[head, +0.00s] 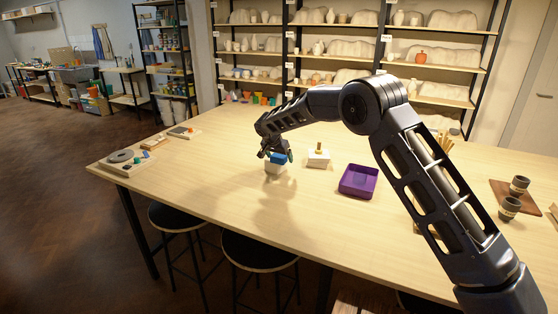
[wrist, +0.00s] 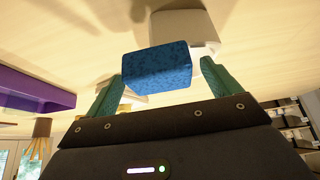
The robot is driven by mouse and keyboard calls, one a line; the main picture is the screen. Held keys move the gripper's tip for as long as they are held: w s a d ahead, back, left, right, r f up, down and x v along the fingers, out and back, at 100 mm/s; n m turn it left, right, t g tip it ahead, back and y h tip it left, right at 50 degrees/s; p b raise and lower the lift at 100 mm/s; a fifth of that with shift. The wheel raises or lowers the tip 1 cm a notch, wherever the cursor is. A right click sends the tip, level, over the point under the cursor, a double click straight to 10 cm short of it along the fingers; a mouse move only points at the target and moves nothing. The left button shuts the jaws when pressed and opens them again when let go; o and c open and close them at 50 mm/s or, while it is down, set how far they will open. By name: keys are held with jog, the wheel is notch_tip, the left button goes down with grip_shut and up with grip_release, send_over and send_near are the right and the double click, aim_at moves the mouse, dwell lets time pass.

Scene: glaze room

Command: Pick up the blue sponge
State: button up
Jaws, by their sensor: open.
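The blue sponge (head: 279,158) is a small block at a white block-like object (head: 275,170) on the table, and appears to rest on it. In the wrist view the sponge (wrist: 157,75) shows between the two green fingers of my gripper (wrist: 161,70), with the white object (wrist: 190,27) beyond it. My gripper (head: 276,154) is open around the sponge, and a gap shows at the right finger. Whether the left finger touches it I cannot tell. The gripper partly hides the sponge in the head view.
A white box with a knob (head: 318,159) stands close to the right, then a purple tray (head: 358,181). The table's front middle is clear.

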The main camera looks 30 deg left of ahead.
jog(key=shift+c, duration=0.4)
jog(key=c, duration=1)
jog(key=shift+r, duration=0.1)
jog(key=shift+c, duration=0.2)
